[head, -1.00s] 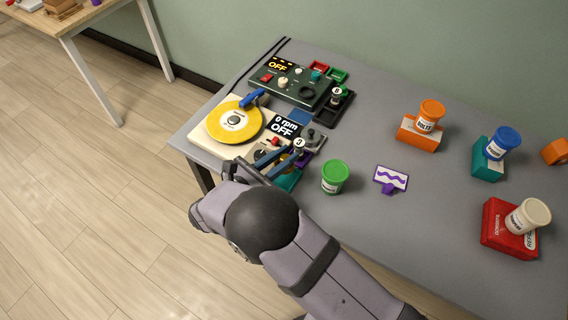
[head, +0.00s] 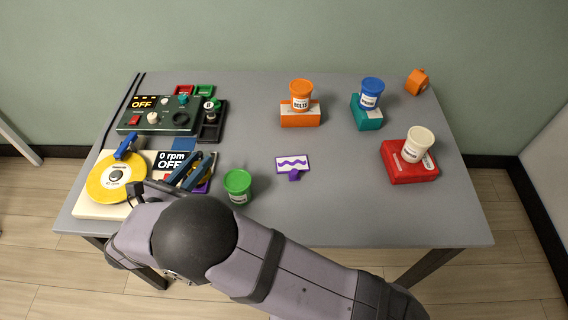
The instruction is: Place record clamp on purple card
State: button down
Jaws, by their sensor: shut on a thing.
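My gripper (head: 190,170) is at the left part of the table, beside the 0 rpm display and low over the purple card (head: 204,187). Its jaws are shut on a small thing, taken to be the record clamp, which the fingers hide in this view. Only a small part of the purple card shows, at the right of the fingers. Whether the clamp touches the card cannot be told.
A turntable with a yellow record (head: 101,188) stands left of my gripper. A control box (head: 158,117) and a black tray (head: 209,133) lie behind. A green tub (head: 238,186) and a purple-wave sign (head: 293,163) stand right.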

jog(key=w+d+r+m+g+h+b, duration=0.1)
jog(key=w+d+r+h+b, duration=0.2)
jog(key=d, duration=0.7)
jog(key=w+d+r+m+g+b, duration=0.1)
jog(key=w+d+r+m+b, duration=0.1)
jog(key=w+d+b, duration=0.55)
jog(key=w+d+r+m+g+h+b, duration=0.1)
jog(key=w+d+r+h, duration=0.15)
jog(key=d, duration=0.95)
jog(key=n+t+y, duration=0.3)
jog(key=n+y, duration=0.2)
jog(key=y, duration=0.2)
send_over(292, 158)
notch_tip(292, 158, down, 6)
jog(key=shift+f+b, duration=0.5)
jog(key=shift+f, duration=2.85)
jog(key=shift+f, duration=0.15)
jog(key=shift+f+b, duration=0.35)
jog(key=shift+f, duration=1.35)
jog(key=shift+f, duration=0.1)
